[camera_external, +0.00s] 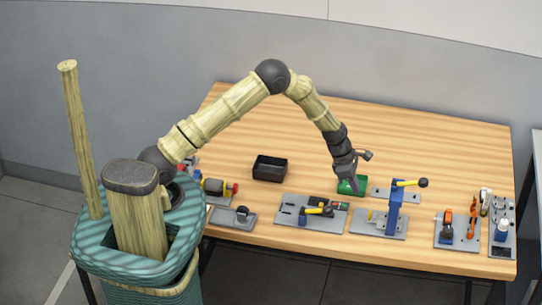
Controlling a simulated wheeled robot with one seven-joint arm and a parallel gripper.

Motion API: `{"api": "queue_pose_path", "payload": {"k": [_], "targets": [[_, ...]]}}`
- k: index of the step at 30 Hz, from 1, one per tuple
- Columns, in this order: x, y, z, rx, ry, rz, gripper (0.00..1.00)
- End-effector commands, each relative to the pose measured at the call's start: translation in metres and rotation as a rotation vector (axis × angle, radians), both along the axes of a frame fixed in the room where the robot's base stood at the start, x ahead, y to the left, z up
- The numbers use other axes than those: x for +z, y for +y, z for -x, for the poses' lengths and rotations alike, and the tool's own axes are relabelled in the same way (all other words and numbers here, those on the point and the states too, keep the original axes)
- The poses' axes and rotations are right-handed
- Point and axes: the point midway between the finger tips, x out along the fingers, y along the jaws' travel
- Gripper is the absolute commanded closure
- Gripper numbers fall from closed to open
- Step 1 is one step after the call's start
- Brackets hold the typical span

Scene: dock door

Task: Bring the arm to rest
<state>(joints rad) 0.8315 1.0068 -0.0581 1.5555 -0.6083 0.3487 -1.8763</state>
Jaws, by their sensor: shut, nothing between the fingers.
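My gripper (355,187) is at the end of my arm, pointing down over the green tray (345,188) near the middle of the wooden table. Its fingers are shut with nothing seen between them. My arm is stretched out from the left, bent high at the elbow, with the forearm slanting down to the right. The gripper hides part of the green tray, and I cannot tell whether it touches it.
A black bin (270,168) stands left of my gripper. A blue press with a yellow lever (396,208) stands close on the right. Several fixtures on grey plates line the front edge. The back of the wooden table (430,135) is clear.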

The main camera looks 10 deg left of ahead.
Motion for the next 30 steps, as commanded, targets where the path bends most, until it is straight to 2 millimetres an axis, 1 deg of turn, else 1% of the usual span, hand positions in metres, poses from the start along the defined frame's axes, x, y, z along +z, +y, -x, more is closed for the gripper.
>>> {"api": "queue_pose_path", "payload": {"k": [2, 19, 22, 23, 26, 29, 30], "targets": [[0.002, 0.001, 0.000, 0.000, 0.001, -0.001, 1.00], [0.002, 0.001, 0.000, 0.001, 0.000, 0.000, 1.00], [0.005, 0.005, -0.003, -0.008, -0.007, -0.002, 1.00], [0.007, 0.009, -0.006, -0.017, -0.015, -0.003, 1.00], [0.021, 0.032, -0.020, -0.074, -0.060, -0.014, 1.00], [0.043, 0.073, -0.040, -0.177, -0.131, -0.040, 1.00], [0.053, 0.093, -0.048, -0.230, -0.164, -0.055, 1.00]]}}
